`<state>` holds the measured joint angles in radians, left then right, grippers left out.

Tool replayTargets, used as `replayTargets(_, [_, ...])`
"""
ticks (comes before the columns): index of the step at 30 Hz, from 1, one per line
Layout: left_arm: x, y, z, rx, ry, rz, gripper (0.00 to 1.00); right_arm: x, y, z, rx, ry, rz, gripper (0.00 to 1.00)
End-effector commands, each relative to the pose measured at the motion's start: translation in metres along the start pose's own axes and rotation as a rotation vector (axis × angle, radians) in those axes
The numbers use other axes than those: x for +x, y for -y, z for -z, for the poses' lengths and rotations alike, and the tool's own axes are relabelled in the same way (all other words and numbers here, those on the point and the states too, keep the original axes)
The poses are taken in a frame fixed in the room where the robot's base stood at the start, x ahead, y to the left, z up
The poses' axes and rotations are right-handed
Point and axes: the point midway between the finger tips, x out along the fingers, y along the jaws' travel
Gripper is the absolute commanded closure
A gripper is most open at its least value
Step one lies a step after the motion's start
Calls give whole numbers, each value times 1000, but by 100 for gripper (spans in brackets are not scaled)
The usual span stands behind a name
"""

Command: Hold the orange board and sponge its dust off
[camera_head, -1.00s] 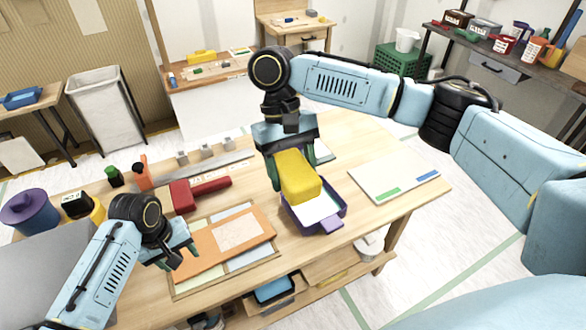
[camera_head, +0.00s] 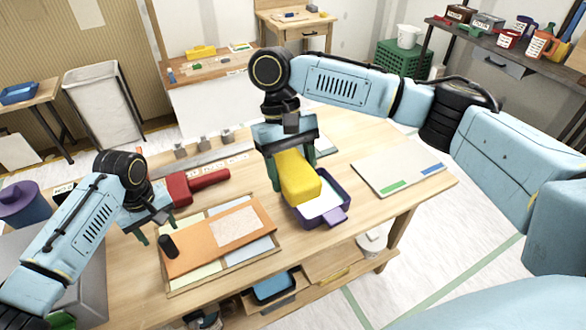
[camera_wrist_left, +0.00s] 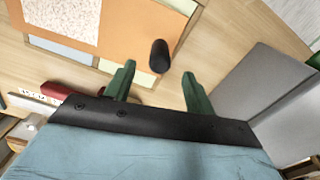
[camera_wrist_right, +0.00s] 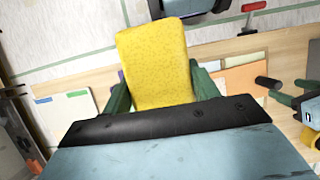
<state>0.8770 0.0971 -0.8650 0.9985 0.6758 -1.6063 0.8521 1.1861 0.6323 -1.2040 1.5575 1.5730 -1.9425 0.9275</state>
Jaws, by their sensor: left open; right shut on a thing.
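The orange board (camera_head: 200,250) lies on a wooden tray with pale panels at the table's front. A pale speckled dust patch (camera_head: 236,226) covers its right part. A black knob handle (camera_head: 168,246) stands at its left end. My left gripper (camera_head: 160,228) is open and empty just behind and left of the handle; in the left wrist view the handle (camera_wrist_left: 160,56) is ahead of the fingers (camera_wrist_left: 158,82). My right gripper (camera_head: 295,165) is shut on the yellow sponge (camera_head: 299,180), which also fills the right wrist view (camera_wrist_right: 157,66). The sponge is above the purple tray.
The purple tray (camera_head: 343,215) with a white inside is right of the board. A red-handled tool (camera_head: 200,186) lies behind the board. A white panel with green and blue strips (camera_head: 400,168) lies at the right. A grey box (camera_wrist_left: 265,95) is beside my left gripper.

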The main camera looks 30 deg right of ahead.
Motion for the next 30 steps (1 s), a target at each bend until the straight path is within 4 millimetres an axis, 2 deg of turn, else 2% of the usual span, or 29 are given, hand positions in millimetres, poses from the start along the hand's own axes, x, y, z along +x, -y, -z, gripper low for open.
replayTargets(1, [12, 0, 0, 0, -1, 0, 46, 12, 0, 5, 0, 0, 0, 59])
replayTargets(18, [73, 0, 0, 1, -2, 0, 46, 78, 0, 32, 0, 0, 0, 59])
replayTargets(23, [80, 0, 0, 0, -2, 0, 46, 85, 0, 36, 0, 0, 0, 59])
replayTargets(30, [79, 0, 0, 0, -1, 0, 46, 85, 0, 35, 0, -1, 0, 59])
